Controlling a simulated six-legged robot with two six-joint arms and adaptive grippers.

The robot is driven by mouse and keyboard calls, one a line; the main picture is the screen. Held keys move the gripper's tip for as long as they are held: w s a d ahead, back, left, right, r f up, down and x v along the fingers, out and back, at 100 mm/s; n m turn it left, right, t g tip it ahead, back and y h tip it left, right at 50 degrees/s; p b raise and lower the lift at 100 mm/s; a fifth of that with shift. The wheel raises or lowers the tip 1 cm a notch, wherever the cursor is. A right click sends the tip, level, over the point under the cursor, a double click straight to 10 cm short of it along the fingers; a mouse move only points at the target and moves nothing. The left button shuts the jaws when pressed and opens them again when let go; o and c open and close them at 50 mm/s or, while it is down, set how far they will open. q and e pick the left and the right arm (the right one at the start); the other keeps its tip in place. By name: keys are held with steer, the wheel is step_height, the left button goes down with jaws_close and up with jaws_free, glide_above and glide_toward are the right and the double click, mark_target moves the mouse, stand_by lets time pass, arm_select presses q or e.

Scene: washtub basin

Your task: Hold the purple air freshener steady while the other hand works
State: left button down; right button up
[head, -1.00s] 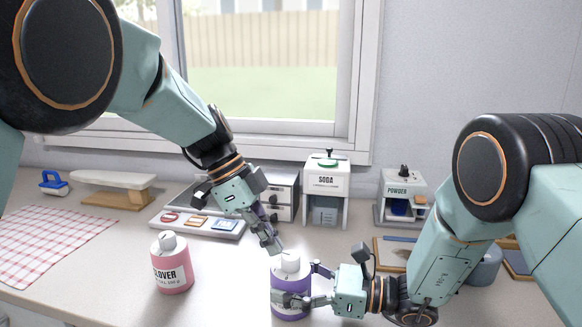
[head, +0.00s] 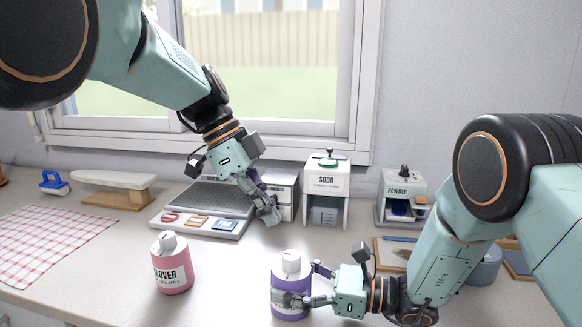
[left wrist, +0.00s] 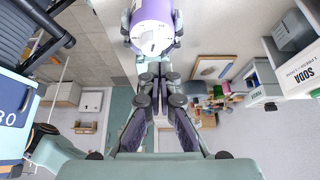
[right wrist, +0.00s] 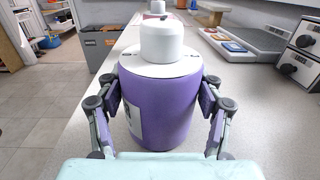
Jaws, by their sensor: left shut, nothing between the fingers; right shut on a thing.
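The purple air freshener (head: 290,291) stands upright near the front of the counter in the head view, with a white top. My right gripper (head: 302,297) is shut on its sides from the right; the right wrist view shows a finger on each side of the purple body (right wrist: 165,108). My left gripper (head: 272,216) is shut and empty, raised above and behind the air freshener, apart from it. In the left wrist view its fingertips (left wrist: 154,75) are together, and the air freshener (left wrist: 152,20) shows beyond them.
A pink CLOVER container (head: 171,268) stands to the left. Behind are a scale (head: 205,222), a SODA dispenser (head: 326,185) and a POWDER dispenser (head: 402,195). A checked cloth (head: 45,240) lies at far left. The counter between the pink and purple containers is clear.

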mark_target(282, 266)
arm_select(q)
steer(key=shift+s+a+f, duration=0.1)
steer(key=shift+s+f, duration=0.35)
steer(key=shift+f, duration=0.55)
steer(key=shift+s+d+f, duration=0.1)
steer(key=shift+s+f, duration=0.35)
steer(key=shift+f, duration=0.55)
steer(key=shift+s+a+f, duration=0.1)
steer(key=shift+s+f, duration=0.35)
steer(key=shift+f, duration=0.55)
steer(key=shift+w+d, duration=0.1)
steer(key=shift+d, duration=0.15)
steer(key=shift+w, duration=0.4)
steer(key=shift+w, duration=0.3)
steer(key=shift+w+d, duration=0.25)
steer(key=shift+w, duration=0.15)
steer(key=shift+a, duration=0.1)
